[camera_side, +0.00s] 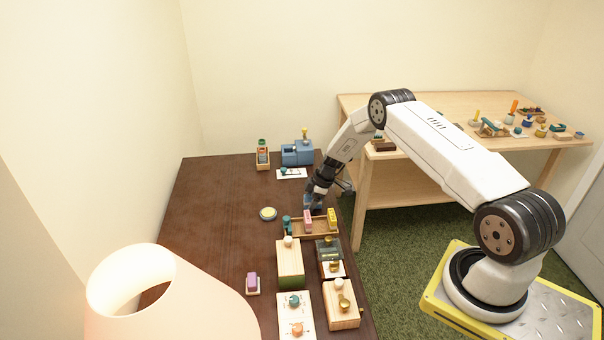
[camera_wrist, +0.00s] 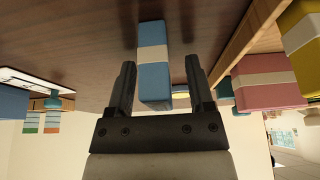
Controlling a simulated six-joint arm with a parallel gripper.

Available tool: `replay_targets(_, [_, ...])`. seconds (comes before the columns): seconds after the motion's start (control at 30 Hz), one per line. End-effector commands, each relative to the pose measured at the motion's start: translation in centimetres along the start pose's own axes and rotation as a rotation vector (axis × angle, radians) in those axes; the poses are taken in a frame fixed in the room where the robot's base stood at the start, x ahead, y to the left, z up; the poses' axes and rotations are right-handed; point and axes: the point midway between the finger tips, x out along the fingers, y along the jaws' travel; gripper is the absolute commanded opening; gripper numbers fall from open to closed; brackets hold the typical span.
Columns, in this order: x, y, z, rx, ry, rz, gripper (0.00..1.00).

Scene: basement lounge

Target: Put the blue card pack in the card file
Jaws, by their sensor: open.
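The blue card pack (camera_wrist: 153,65), blue with a white band, stands upright on the dark table in the wrist view. My gripper (camera_wrist: 160,85) is open, its two fingers on either side of the pack with a gap showing at each side. In the side view my gripper (camera_side: 312,201) is low over the table, just behind the card file, and largely hides the pack. The card file (camera_side: 318,234) is a low wooden tray holding a pink pack (camera_side: 308,220) and a yellow pack (camera_side: 332,217). These packs also show at the right of the wrist view.
A teal piece (camera_side: 287,224) stands at the file's left end. Wooden boxes (camera_side: 290,263) and gadgets crowd the table in front. A round yellow-topped disc (camera_side: 268,213) lies left. The table's left side is mostly clear.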

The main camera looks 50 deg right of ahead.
Motion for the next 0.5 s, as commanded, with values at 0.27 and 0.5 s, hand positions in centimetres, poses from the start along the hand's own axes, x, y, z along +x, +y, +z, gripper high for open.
replay_targets(0.27, [-0.05, 0.02, 0.00, 0.000, 0.000, 0.000, 0.68])
replay_targets(0.5, [-0.06, 0.03, 0.00, 0.000, 0.000, 0.001, 0.14])
